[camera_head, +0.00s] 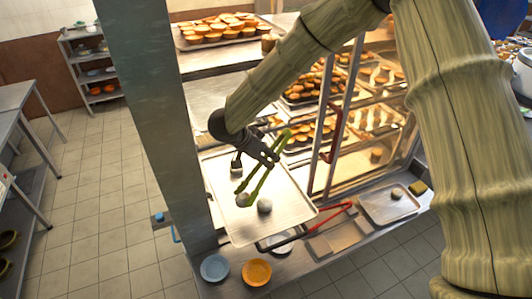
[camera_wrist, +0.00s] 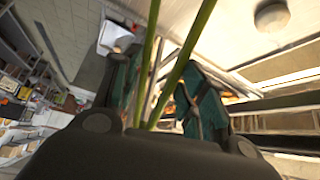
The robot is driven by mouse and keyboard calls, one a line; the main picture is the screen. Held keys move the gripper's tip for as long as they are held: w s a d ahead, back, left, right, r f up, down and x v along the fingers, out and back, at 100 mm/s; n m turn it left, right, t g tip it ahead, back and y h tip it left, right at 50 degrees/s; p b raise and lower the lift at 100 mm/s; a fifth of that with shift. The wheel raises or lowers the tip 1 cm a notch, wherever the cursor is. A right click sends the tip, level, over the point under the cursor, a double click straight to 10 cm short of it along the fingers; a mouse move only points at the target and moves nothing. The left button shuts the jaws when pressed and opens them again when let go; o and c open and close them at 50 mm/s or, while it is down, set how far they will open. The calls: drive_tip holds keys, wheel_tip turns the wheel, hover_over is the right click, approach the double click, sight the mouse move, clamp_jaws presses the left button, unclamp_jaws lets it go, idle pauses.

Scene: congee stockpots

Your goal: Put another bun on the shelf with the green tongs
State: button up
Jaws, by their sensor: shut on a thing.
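My gripper (camera_head: 262,151) is shut on the green tongs (camera_head: 259,181), which point down over a pale tray (camera_head: 285,215). The tongs also show in the wrist view (camera_wrist: 170,75), running up from the jaws. A greyish bun (camera_head: 243,200) is at the tongs' tips; I cannot tell whether they pinch it. A second bun (camera_head: 264,206) sits on the tray just right of it. A round bun (camera_head: 376,155) is on the lowest shelf (camera_head: 350,172) of the lit cabinet. Another bun (camera_head: 397,193) lies on a small tray (camera_head: 377,209) at the right.
Trays of pastries (camera_head: 218,28) fill the upper cabinet shelves. A grey post (camera_head: 150,95) stands left of the pale tray. Red-handled tongs (camera_head: 335,212), a yellow sponge (camera_head: 417,187), a blue bowl (camera_head: 214,267) and an orange bowl (camera_head: 257,271) are on the counter. Tiled floor is clear at left.

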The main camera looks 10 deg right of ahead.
drive_tip(key=f+b, duration=0.5)
drive_tip(key=shift+s+f, duration=0.2)
drive_tip(key=shift+f, duration=0.1)
drive_tip(key=o, duration=0.8)
drive_tip(key=shift+c, duration=0.6)
drive_tip(key=shift+o, duration=0.6)
